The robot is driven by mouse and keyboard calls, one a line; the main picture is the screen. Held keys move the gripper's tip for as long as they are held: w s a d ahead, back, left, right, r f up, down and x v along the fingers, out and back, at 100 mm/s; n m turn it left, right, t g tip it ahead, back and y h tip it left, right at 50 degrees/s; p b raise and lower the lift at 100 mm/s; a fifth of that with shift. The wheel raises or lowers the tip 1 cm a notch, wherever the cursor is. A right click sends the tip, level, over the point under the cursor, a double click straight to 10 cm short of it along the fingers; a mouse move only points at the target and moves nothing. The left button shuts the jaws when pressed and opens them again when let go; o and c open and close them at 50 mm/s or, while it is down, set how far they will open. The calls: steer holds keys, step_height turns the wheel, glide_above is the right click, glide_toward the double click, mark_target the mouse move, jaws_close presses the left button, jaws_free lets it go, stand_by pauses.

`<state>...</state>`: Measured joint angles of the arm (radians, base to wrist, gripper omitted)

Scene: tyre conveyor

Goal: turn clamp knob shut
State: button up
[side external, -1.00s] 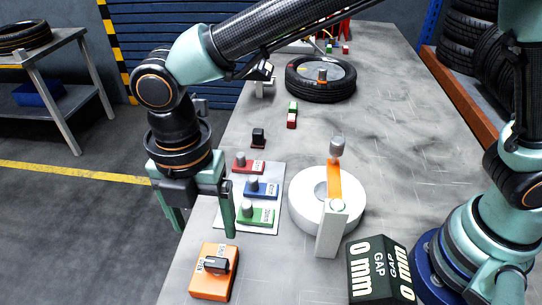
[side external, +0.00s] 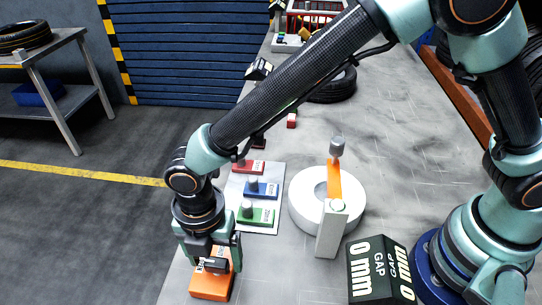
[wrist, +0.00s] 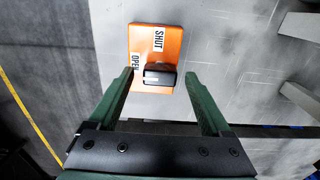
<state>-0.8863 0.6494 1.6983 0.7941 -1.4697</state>
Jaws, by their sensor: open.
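The clamp knob is a black bar-shaped knob (wrist: 160,76) on an orange box (wrist: 172,38). The box has an OPEN label left of the knob and a SHUT label above it in the wrist view. The knob lies crosswise there, its left end by OPEN. My gripper (wrist: 160,80) is open, one green finger on each side of the knob, with gaps visible. In the side view my gripper (side external: 213,264) is low over the orange box (side external: 207,285) and partly hides it. Whether the fingertips are level with the knob is hard to tell.
A panel (side external: 236,210) with red, blue and green switch blocks lies just behind the box. A white ring (side external: 300,205) with an orange arm (side external: 334,180) stands to the right. A black sign (side external: 372,275) reads 0 mm GAP. The bench's left edge is close to the box.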

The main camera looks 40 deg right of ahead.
jaws_close()
steer(key=shift+m, duration=0.4)
steer(key=m, duration=1.2)
steer(key=shift+m, duration=0.4)
jaws_free()
